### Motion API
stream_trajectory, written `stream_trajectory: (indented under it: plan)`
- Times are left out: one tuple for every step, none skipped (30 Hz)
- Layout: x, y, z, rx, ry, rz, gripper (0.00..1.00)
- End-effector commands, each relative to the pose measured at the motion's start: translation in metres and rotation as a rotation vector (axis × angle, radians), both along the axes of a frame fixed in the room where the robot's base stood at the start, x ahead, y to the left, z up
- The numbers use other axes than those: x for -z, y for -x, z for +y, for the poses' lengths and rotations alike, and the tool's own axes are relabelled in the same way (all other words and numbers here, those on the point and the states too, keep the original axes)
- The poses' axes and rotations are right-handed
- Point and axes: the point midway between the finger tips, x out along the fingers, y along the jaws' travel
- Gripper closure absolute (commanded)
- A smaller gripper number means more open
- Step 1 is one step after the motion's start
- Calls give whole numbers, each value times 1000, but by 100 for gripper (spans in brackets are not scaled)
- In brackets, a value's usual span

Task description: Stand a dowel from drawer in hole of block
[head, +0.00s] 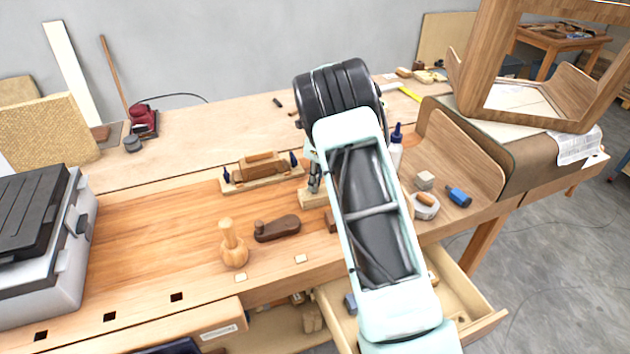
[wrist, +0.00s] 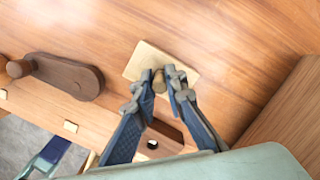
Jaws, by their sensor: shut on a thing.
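A pale wooden block (head: 311,199) lies on the workbench, below my gripper (head: 314,180). The block also shows in the wrist view (wrist: 145,58). My gripper (wrist: 162,76) is shut on a short wooden dowel (wrist: 159,83), seen nearly end-on between the fingertips and overlapping the block's near edge in that view. The hole is hidden, and I cannot tell whether the dowel's lower end is in it or above it. The open drawer (head: 468,292) is at the bench front right, partly covered by my arm, with small items inside.
A dark brown wooden tool (head: 277,228), a mallet (head: 234,246) and a wooden plane (head: 260,170) are left of the block. A dark block (head: 331,222) is close in front. A curved wooden panel (head: 460,150) stands at right. The bench's left middle is clear.

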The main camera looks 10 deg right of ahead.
Motion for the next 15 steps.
stream_trajectory:
  plan:
    - [1, 0, 0, 0, 0, 0, 98]
    - [2, 0, 0, 0, 0, 0, 98]
    - [2, 0, 0, 0, 0, 0, 98]
    - [2, 0, 0, 0, 0, 0, 98]
    - [2, 0, 0, 0, 0, 0, 98]
    - [2, 0, 0, 0, 0, 0, 98]
    - [2, 0, 0, 0, 0, 0, 98]
    - [2, 0, 0, 0, 0, 0, 98]
    - [2, 0, 0, 0, 0, 0, 98]
    - [2, 0, 0, 0, 0, 0, 98]
    - [2, 0, 0, 0, 0, 0, 85]
    - [2, 0, 0, 0, 0, 0, 81]
    - [2, 0, 0, 0, 0, 0, 78]
    - [2, 0, 0, 0, 0, 0, 74]
    - [2, 0, 0, 0, 0, 0, 70]
